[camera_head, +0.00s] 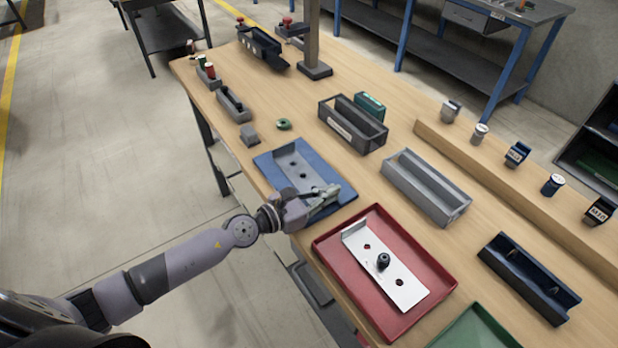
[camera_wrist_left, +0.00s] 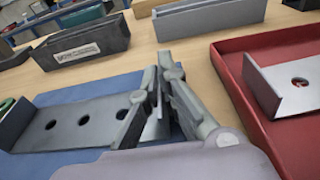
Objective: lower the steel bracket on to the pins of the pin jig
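A grey steel bracket (camera_head: 297,162) with dark round holes and an upturned end lies on a blue tray (camera_head: 265,160). It also shows in the left wrist view (camera_wrist_left: 85,125). My left gripper (camera_head: 332,192) is low at the bracket's near end, over the blue tray. Its fingertips (camera_wrist_left: 168,62) sit close together; whether the bracket's end is between them cannot be told. I cannot tell which fixture is the pin jig. My right gripper is out of view.
A grey open bin (camera_head: 425,187) and a dark labelled bin (camera_head: 345,128) stand behind. A navy trough (camera_head: 528,278) is at the right, and a green tray (camera_head: 475,332) at the front. A wooden ledge (camera_head: 510,190) carries several small items.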

